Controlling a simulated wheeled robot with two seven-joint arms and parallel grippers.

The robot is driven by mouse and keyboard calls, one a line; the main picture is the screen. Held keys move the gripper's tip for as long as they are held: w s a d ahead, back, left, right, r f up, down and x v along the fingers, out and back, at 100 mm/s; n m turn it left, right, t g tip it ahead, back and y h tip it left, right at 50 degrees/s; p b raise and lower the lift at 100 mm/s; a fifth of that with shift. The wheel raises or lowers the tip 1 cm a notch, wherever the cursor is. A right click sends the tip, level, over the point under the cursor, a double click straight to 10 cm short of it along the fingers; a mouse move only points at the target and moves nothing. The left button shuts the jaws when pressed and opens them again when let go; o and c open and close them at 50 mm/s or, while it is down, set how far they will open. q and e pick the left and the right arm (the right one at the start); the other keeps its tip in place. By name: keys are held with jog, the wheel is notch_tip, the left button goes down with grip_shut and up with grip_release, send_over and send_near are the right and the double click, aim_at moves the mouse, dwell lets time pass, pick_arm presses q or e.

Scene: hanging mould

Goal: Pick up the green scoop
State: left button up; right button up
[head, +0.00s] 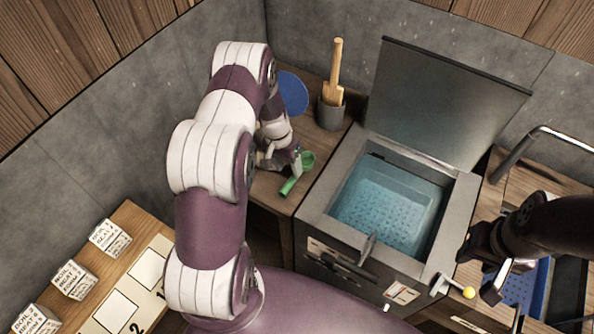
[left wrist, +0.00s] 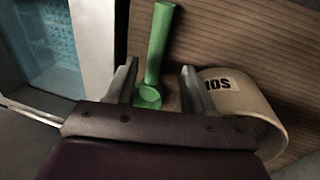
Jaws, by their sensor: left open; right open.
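The green scoop (head: 290,185) lies on the wooden counter left of the basin unit, its handle pointing toward the front and its round end partly behind my left gripper (head: 283,160). In the left wrist view the scoop (left wrist: 158,42) shows between the two open fingers of my left gripper (left wrist: 156,88), with its round end near them. I cannot tell whether the fingers touch it. My right gripper (head: 480,272) is open at the lower right, near the basin unit's front right corner, away from the scoop.
A grey basin unit (head: 318,205) with blue water and a raised lid (head: 440,100) stands right of the scoop. A grey pot (head: 330,115) with wooden tools and a blue disc (head: 291,93) are behind. A pale curved, labelled object (left wrist: 240,105) sits close beside my left gripper.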

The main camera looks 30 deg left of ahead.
aim_at(291, 179)
pick_arm(q)
jog(key=f, duration=0.1)
jog(key=d+f, duration=0.1)
jog(key=s+f+p, duration=0.1)
jog(key=shift+s+d+f, duration=0.1)
jog(key=shift+d+f, duration=0.1)
jog(key=shift+f, duration=0.45)
jog(key=shift+c, duration=0.7)
grip_shut()
pick_arm(e)
jog(key=shift+s+r, duration=0.25)
jog(key=shift+r, duration=0.7)
pick_arm(q)
jog(key=shift+r, duration=0.2)
pick_arm(e)
jog(key=shift+f, duration=0.1)
